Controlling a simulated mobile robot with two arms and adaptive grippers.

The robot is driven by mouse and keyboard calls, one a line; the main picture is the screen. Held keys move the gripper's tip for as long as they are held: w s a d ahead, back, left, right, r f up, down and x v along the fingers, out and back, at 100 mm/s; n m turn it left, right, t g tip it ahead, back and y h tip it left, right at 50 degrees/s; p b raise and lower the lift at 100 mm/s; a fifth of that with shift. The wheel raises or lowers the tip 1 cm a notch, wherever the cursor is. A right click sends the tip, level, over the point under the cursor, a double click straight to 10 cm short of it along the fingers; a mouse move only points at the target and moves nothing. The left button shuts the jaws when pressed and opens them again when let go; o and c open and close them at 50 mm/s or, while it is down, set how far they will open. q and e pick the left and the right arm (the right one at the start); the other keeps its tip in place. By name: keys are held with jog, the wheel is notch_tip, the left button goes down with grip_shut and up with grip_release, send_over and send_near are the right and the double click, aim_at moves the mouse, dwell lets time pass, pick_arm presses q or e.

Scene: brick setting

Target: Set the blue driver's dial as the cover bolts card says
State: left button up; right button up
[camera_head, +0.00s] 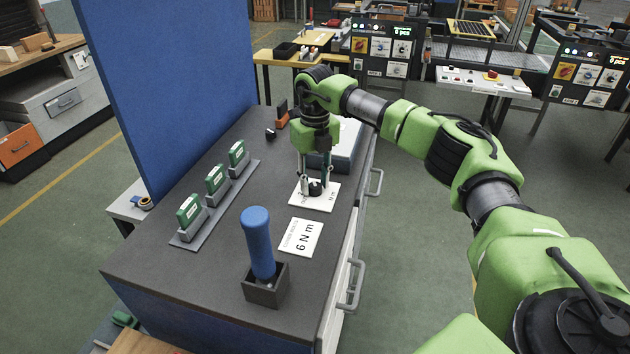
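The blue driver (258,243) stands upright, slightly tilted, in a dark square holder (266,288) near the bench front. The white cover bolts card (300,237) lies right of it and reads 6 N m. Behind the card is a white dial plate (328,200) with a black knob (316,188) and an N m marking; its scale is mostly too small or hidden to read. My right gripper (315,181) points down over the plate, fingers apart on either side of the knob. I cannot tell whether they touch it. My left gripper is not in view.
Several green-and-white blocks (215,182) stand in a grey rack (190,236) on the left. A tall blue panel (170,85) borders the bench's left side. A light box (349,135) and a small orange item (281,118) lie behind my gripper. The bench's front left is clear.

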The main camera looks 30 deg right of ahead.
aim_at(315, 185)
jog(key=shift+o, duration=0.3)
jog(key=shift+r, duration=0.15)
notch_tip(315, 185, up, 12)
dwell(0.4)
